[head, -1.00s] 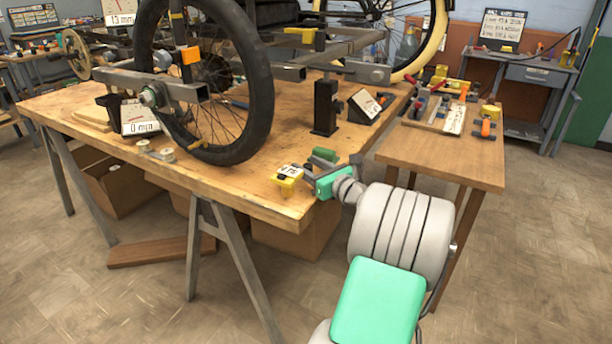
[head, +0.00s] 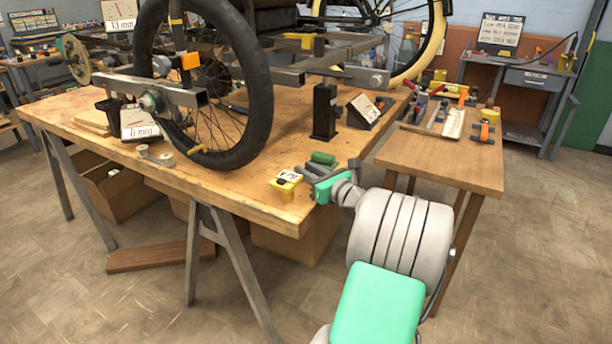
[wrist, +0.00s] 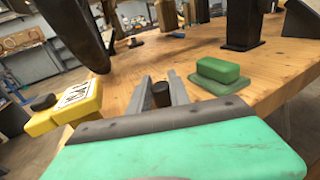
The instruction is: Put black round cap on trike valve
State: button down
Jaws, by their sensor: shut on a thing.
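The black round cap (wrist: 161,94) sits between the two grey fingers of my gripper (wrist: 163,86) in the wrist view. The fingers are shut on it. In the head view my gripper (head: 306,173) is over the front right edge of the workbench, and the cap is too small to make out there. The trike's large black front wheel (head: 255,110) stands to the left, beyond the gripper; its tire also shows in the wrist view (wrist: 78,32). A small orange piece (head: 197,149) shows near the wheel's lower rim. I cannot tell whether it is the valve.
A yellow block (head: 285,184) with a label is close left of my gripper; a dark round piece (wrist: 43,102) lies at its end. A green block (wrist: 220,71) is close right. A black post (head: 324,110) stands behind. The bench (head: 235,185) is clear toward the wheel.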

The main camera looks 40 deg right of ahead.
jog(key=shift+r+p, duration=0.4)
jog(key=shift+r, duration=0.15)
notch_tip(320, 180, up, 3)
jog(key=shift+r+p, duration=0.1)
jog(key=shift+p, duration=0.9)
jog(key=s+a+r+p, duration=0.5)
jog(key=s+a+r, duration=0.3)
jog(key=s+a, duration=0.1)
jog(key=shift+s+r, duration=0.35)
jog(key=shift+s, duration=0.5)
jog(key=shift+r, duration=0.15)
jog(key=shift+r+p, duration=1.9)
jog(key=shift+p, duration=1.2)
